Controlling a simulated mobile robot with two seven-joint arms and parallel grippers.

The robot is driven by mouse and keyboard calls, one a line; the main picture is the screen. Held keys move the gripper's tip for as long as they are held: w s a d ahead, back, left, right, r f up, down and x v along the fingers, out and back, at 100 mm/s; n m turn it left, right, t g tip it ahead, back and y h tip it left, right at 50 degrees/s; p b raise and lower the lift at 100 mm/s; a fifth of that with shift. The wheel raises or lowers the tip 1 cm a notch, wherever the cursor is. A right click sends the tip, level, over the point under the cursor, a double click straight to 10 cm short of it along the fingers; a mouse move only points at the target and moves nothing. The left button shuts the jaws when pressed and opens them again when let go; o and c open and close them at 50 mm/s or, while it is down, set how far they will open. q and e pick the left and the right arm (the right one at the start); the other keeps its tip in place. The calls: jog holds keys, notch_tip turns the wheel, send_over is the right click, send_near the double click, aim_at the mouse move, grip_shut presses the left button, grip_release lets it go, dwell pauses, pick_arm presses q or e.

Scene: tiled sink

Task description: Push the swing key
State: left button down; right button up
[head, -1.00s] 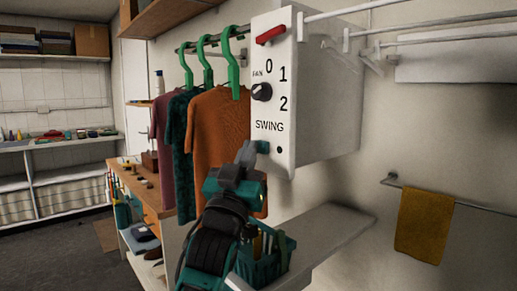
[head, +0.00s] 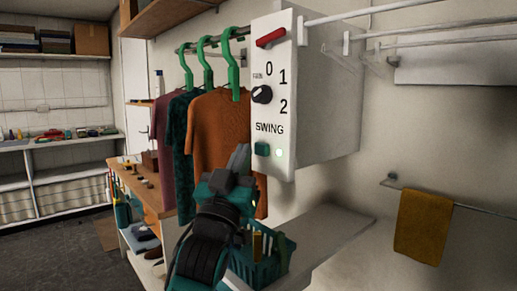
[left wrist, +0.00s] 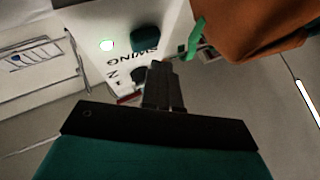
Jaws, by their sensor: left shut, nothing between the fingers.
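The white control box (head: 272,110) hangs on the wall. Its front has a red switch at the top, a black fan knob (head: 261,94) and the word SWING. Below that word is the teal swing key (head: 262,149), with a lit green-white lamp (head: 279,153) to its right. The key (left wrist: 146,38) and the glowing lamp (left wrist: 106,45) also show in the left wrist view. My left gripper (head: 241,156) is shut and empty, just left of the key and apart from it in the head view. Its fingers (left wrist: 161,68) point toward the panel. My right gripper is not in view.
Green hangers with shirts, the nearest an orange shirt (head: 220,135), hang left of the box. A teal basket (head: 268,265) stands on the shelf (head: 325,232) below. A yellow towel (head: 424,225) hangs on a rail at right.

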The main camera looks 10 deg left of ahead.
pick_arm(q)
jog(key=s+a+p, duration=0.2)
jog(key=s+a, duration=0.1)
jog(key=s, duration=0.1)
jog(key=shift+s+a, duration=0.35)
jog(key=shift+s, duration=0.05)
dwell(0.4)
